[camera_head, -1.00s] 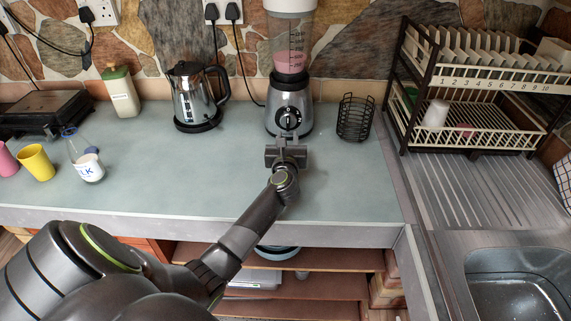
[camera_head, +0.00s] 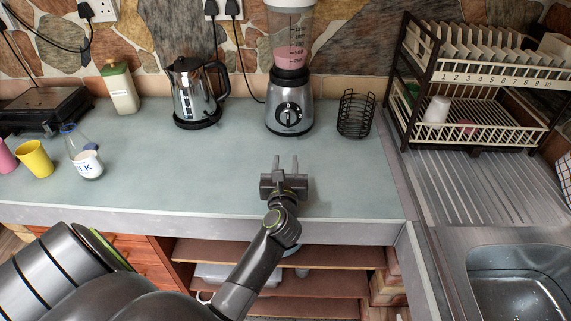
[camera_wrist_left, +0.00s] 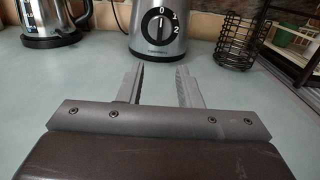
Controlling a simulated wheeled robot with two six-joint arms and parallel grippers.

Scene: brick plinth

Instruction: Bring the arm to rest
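My left gripper (camera_head: 286,164) is open and empty above the front part of the counter. Its two fingers are apart and point toward the blender (camera_head: 289,113), with a clear gap between them. In the left wrist view the fingers (camera_wrist_left: 160,80) have nothing between them, and the blender base with its dial (camera_wrist_left: 158,28) stands beyond. The blender's jug (camera_head: 290,40) holds pink liquid. My right gripper is in neither view.
A kettle (camera_head: 195,95), a wire basket (camera_head: 356,114) and a dish rack (camera_head: 470,137) stand along the back. A milk bottle (camera_head: 86,158) and a yellow cup (camera_head: 35,159) are at left. The sink (camera_head: 520,285) is at lower right. The counter's middle (camera_head: 190,165) is clear.

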